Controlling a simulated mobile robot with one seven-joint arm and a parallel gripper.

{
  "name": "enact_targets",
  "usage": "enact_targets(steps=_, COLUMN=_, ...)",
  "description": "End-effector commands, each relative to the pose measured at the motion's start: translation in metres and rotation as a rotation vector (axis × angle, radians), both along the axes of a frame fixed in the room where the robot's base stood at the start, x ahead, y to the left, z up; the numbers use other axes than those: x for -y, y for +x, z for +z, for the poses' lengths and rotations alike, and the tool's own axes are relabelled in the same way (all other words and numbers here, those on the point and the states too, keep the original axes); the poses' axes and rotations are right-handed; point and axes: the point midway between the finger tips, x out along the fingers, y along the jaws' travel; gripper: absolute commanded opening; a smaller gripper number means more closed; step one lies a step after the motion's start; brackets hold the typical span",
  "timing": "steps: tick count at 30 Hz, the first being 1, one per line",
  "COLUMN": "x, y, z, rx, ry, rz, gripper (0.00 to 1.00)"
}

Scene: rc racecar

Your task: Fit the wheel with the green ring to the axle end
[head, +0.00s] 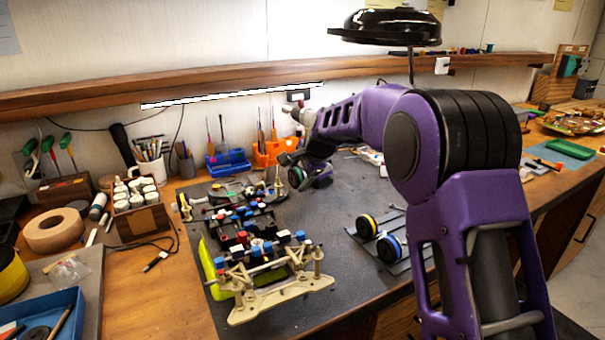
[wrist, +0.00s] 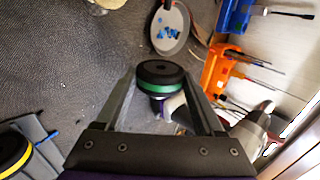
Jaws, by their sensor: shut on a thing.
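The wheel with the green ring (wrist: 162,80) is black with a green band. It sits between the fingertips of my gripper (wrist: 160,88) in the wrist view, and the jaws are shut on it. In the head view my gripper (head: 312,172) is above the mat at the far right of the car, and the wheel there is small and partly hidden. The racecar chassis (head: 280,300) has a cream plate at its near end and blue, red and black parts along its length. I cannot make out the bare axle end in either view.
A grey tray (head: 408,264) right of the car holds a yellow-ringed wheel (head: 366,226) and a blue-ringed wheel (head: 389,248). Blue (head: 228,163) and orange (head: 272,152) tool holders stand behind. A black lamp (head: 385,27) hangs above. The dark mat (head: 345,275) between car and tray is clear.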

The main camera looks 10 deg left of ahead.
Motion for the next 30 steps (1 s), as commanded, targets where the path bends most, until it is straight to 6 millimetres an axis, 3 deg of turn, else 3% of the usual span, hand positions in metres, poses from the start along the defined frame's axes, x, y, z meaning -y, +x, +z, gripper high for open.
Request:
enact_targets(steps=12, x=-0.031, y=-0.023, z=0.001, rx=0.001, ry=0.0, rz=0.001, gripper=0.17)
enact_targets(steps=30, x=-0.037, y=-0.028, z=0.0, rx=0.001, ry=0.0, rz=0.001, gripper=0.17)
